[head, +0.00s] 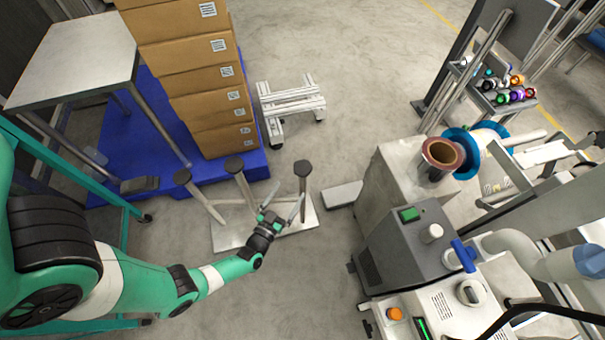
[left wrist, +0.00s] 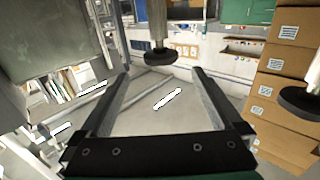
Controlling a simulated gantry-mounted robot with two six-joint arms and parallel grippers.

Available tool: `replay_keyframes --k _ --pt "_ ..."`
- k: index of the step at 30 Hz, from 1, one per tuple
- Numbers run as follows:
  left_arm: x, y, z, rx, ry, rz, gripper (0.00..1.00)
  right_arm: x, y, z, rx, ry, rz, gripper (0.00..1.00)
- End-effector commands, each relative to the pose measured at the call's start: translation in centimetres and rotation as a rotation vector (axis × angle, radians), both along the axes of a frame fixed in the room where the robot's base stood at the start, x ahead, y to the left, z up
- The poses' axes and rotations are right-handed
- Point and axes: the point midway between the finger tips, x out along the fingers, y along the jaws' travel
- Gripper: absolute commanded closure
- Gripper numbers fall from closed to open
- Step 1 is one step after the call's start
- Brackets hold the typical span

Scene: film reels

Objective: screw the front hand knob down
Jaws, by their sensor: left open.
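My left gripper (head: 285,201) is open and empty above a pale floor plate (head: 225,238). Three dark round knobs on pale stems rise from this plate: a left one (head: 182,176), a middle one (head: 234,164) and a right one (head: 302,168). The gripper's fingers point toward the right stem. In the left wrist view, a dark knob (left wrist: 158,56) on its stem shows beyond and between the open fingers (left wrist: 159,76), with no contact visible. Another dark knob (left wrist: 303,98) is at the right edge. Which knob is the front one I cannot tell. My right gripper is not in view.
Stacked cardboard boxes (head: 212,82) stand on a blue pallet (head: 143,115) behind the plate. A grey machine (head: 420,245) with a copper-coloured reel (head: 441,155) is at the right. A small white wheeled frame (head: 290,98) stands beyond. The floor between is clear.

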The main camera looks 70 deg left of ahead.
Motion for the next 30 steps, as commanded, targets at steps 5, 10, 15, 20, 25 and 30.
replay_keyframes --k 5,10,15,20,25,30 --pt "-0.3 0.1 -0.3 -0.001 0.007 0.006 0.0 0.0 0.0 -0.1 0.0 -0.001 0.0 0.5" --pt "1.3 1.4 -0.5 0.0 0.003 0.007 0.0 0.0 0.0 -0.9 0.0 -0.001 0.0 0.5" --pt "4.3 3.9 -0.6 0.001 0.002 0.007 0.0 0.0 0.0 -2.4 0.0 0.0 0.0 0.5" --pt "6.9 5.9 -0.6 0.001 0.003 0.005 0.0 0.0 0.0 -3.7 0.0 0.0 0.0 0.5" --pt "8.4 7.1 -0.4 0.0 0.005 0.003 0.0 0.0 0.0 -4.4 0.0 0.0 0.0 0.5" --pt "8.8 7.3 -0.2 -0.001 0.007 0.002 0.0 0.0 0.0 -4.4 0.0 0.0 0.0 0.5"
